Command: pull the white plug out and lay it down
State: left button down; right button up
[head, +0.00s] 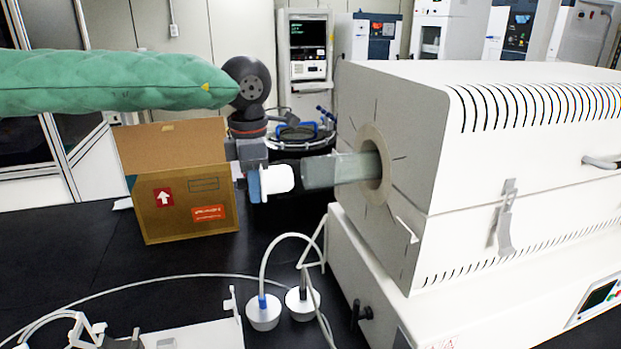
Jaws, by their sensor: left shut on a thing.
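The white plug (278,180) is a short white cylinder in the middle of the head view. My left gripper (256,183), on the green-sleeved arm from the left, is shut on the plug's left end. The plug is held in the air, roughly level with the grey-green tube (335,170) that sticks out of the furnace's round opening. A narrow dark gap shows between the plug's right end and the tube's open end. The jaws partly hide the plug's left end. My right gripper is not in view.
The white furnace (480,150) fills the right side. An open cardboard box (185,205) stands behind the gripper on the black table (70,255). Two white round pieces (263,313) with cables and a white stand (205,335) are in front. Black table at left is fairly clear.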

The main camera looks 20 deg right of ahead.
pick_arm(q)
jog(key=shift+a+b, duration=0.6)
jog(key=shift+a, duration=0.9)
